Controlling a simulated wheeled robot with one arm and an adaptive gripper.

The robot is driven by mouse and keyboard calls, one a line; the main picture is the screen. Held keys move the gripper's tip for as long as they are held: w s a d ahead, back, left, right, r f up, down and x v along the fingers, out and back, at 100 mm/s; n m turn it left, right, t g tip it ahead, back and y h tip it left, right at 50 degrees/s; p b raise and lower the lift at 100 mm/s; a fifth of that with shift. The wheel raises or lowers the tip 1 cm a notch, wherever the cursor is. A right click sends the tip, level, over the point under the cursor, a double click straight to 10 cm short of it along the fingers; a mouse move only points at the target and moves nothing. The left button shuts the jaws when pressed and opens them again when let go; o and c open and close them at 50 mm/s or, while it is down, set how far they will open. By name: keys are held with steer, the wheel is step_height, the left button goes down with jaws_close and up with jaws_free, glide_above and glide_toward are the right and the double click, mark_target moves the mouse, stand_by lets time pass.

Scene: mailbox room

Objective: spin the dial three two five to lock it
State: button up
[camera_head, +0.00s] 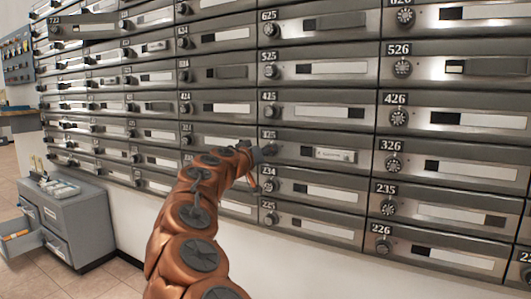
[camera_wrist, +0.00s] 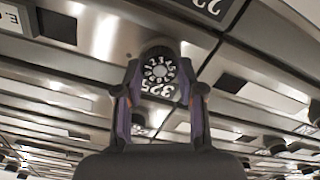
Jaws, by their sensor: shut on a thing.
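The mailbox labelled 325 (camera_head: 352,157) is in the mid-right of the head view, with a dark slot and a pale name strip with small print. Its dial is mostly hidden there behind my gripper (camera_head: 256,164). My gripper (camera_wrist: 160,76) is shut on the dial, one finger on each side. The dial's exact setting is too small to read.
Rows of similar mailboxes fill the wall, including 425 (camera_head: 320,111) above, 234 (camera_head: 320,190) below and 326 (camera_head: 470,169) to the right. A grey cabinet (camera_head: 88,222) with an open drawer (camera_head: 18,243) stands at the lower left.

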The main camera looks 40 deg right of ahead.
steer(key=shift+m, duration=1.1)
steer(key=o, duration=1.1)
steer(key=shift+o, duration=0.2)
steer(key=shift+a, duration=0.1)
steer(key=v, duration=1.1)
steer(key=shift+s+a, duration=0.15)
steer(key=shift+a, duration=0.25)
